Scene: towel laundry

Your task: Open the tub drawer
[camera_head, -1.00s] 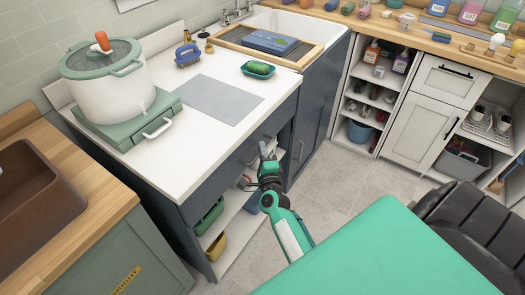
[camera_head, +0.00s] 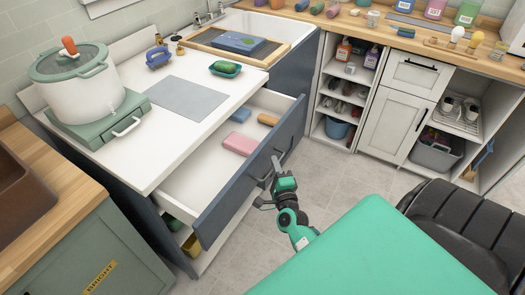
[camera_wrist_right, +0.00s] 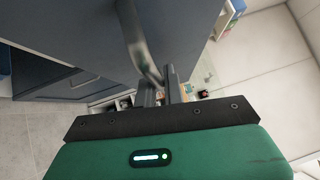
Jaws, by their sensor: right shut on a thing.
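The tub drawer (camera_head: 250,172) has a dark blue front and a white inside, and it stands well pulled out from under the white counter. Inside lie a pink block (camera_head: 240,144), a blue block (camera_head: 236,115) and a tan block (camera_head: 268,119). My right gripper (camera_head: 277,163) is at the drawer front, shut on the metal handle (camera_head: 264,168). In the right wrist view, the handle (camera_wrist_right: 138,45) runs down to the fingers (camera_wrist_right: 161,88). My left gripper is not in view.
The counter above holds a white pot (camera_head: 85,90) on a green base, a blue brush (camera_head: 158,58) and a green dish (camera_head: 225,69). A black chair (camera_head: 465,225) is at lower right. Grey floor (camera_head: 345,175) is clear beyond the drawer.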

